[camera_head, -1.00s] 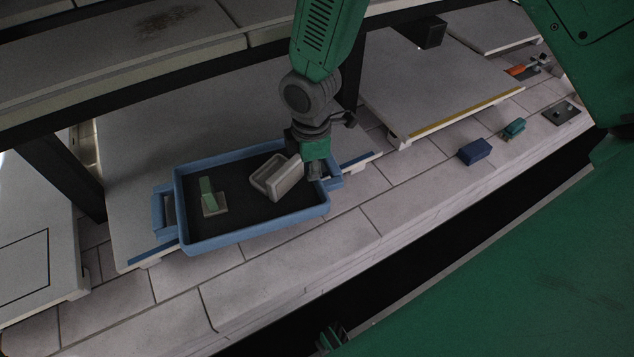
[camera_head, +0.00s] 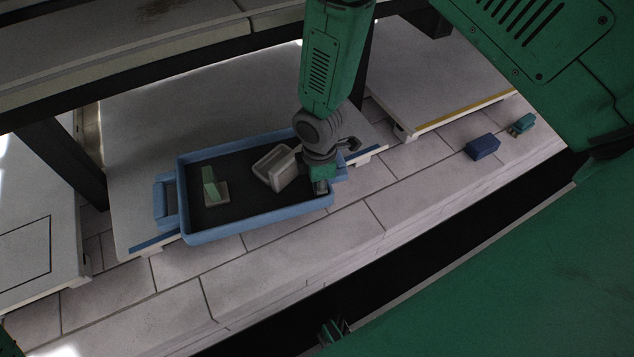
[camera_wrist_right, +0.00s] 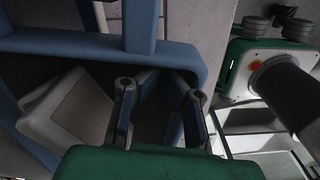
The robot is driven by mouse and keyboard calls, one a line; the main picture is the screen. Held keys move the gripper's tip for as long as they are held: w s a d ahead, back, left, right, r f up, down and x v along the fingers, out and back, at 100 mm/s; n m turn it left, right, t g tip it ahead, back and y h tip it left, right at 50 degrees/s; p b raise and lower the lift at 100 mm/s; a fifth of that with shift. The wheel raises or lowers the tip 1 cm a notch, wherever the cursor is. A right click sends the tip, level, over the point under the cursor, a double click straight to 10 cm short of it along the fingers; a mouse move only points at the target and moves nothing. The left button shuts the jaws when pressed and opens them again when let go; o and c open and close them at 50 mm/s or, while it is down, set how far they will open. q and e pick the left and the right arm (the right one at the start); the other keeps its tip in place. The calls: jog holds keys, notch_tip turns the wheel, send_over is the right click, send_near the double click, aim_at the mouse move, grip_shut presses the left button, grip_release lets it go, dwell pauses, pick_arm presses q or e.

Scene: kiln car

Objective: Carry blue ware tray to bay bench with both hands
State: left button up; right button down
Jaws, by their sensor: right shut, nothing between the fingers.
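The blue ware tray (camera_head: 257,224), with a dark floor, is at centre left, over a pale blue-striped board (camera_head: 135,215) and the front paving. It holds a pale open box-shaped piece (camera_head: 275,166) and a green piece on a small base (camera_head: 213,187). My right gripper (camera_head: 320,186) is down at the tray's right end, by the handle. In the right wrist view its fingers (camera_wrist_right: 156,92) are beside the blue rim (camera_wrist_right: 185,58); it is shut with nothing held. My left gripper is not clearly seen. I cannot tell which surface is the bay bench.
A blue block (camera_head: 482,147) and a small teal piece (camera_head: 522,124) stand on the ledge at right. A yellow-striped board (camera_head: 440,85) is behind. Dark posts (camera_head: 62,165) and a beam frame the tray's space. A dark gap runs along the ledge's front.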

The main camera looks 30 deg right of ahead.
jog(key=shift+s+d, duration=0.1)
jog(key=shift+d, duration=0.2)
jog(key=shift+s+d+p, duration=0.25)
jog(key=shift+d+p, duration=0.2)
jog(key=shift+d, duration=0.5)
